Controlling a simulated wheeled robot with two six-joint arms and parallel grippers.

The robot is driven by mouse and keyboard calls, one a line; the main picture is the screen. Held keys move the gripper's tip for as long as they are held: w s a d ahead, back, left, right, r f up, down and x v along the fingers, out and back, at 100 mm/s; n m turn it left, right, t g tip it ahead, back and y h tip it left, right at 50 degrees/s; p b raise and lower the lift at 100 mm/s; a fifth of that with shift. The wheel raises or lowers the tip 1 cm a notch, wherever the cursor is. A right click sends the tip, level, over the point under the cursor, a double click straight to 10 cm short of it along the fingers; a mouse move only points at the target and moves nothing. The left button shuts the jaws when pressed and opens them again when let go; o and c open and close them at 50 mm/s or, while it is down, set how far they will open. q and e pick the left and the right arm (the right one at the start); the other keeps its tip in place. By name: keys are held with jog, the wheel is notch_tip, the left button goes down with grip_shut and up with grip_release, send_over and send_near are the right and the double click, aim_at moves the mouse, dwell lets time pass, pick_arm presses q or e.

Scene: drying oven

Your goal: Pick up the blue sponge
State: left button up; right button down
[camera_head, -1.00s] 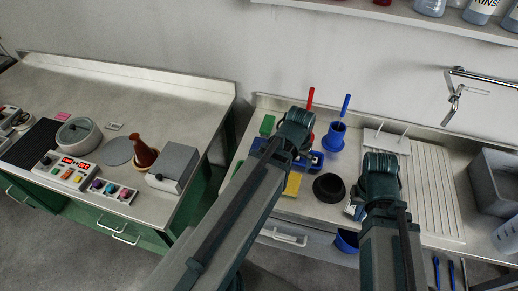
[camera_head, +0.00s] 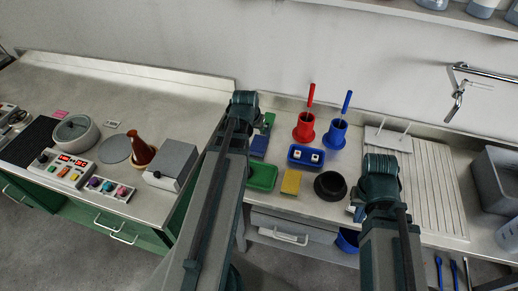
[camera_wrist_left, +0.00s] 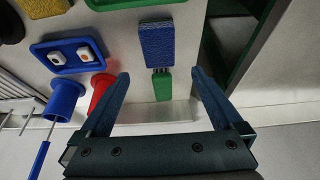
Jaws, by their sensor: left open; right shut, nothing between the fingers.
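The blue sponge (camera_head: 259,146) lies flat on the right-hand counter, just right of my left arm in the head view. In the left wrist view the blue sponge (camera_wrist_left: 157,45) lies ahead of the fingertips, roughly centred between them. My left gripper (camera_wrist_left: 160,75) is open and empty, with its fingers apart. In the head view my left gripper (camera_head: 243,102) is at the counter's left end; its fingers are hidden there. A green sponge (camera_wrist_left: 162,86) shows between the fingers, beyond the blue one. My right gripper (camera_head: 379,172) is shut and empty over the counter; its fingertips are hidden.
A green tray (camera_head: 263,187), yellow sponge (camera_head: 291,182), black bowl (camera_head: 330,187) and blue tray (camera_head: 293,160) stand near the blue sponge. Red (camera_head: 304,128) and blue (camera_head: 335,136) brush holders stand behind. A gap separates the two counters beneath my left arm.

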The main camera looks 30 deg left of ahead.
aim_at(259, 143)
pick_arm(q)
jog(key=b+x, duration=0.5)
jog(key=x, duration=0.1)
jog(key=shift+w+f, duration=0.1)
jog(key=shift+f, duration=0.2)
pick_arm(e)
notch_tip(259, 143, down, 6)
jog(key=shift+f, duration=0.1)
pick_arm(q)
jog(key=b+x, duration=0.5)
jog(key=shift+d+f, duration=0.1)
jog(key=shift+f, duration=0.05)
pick_arm(e)
notch_tip(259, 143, down, 5)
jog(key=shift+r, duration=0.1)
pick_arm(q)
jog(key=shift+f, duration=0.2)
pick_arm(e)
jog(key=shift+f, duration=0.2)
pick_arm(q)
jog(key=c, duration=1.3)
jog(key=shift+c, duration=0.2)
jog(key=shift+r, duration=0.15)
pick_arm(e)
jog(key=shift+r, duration=0.1)
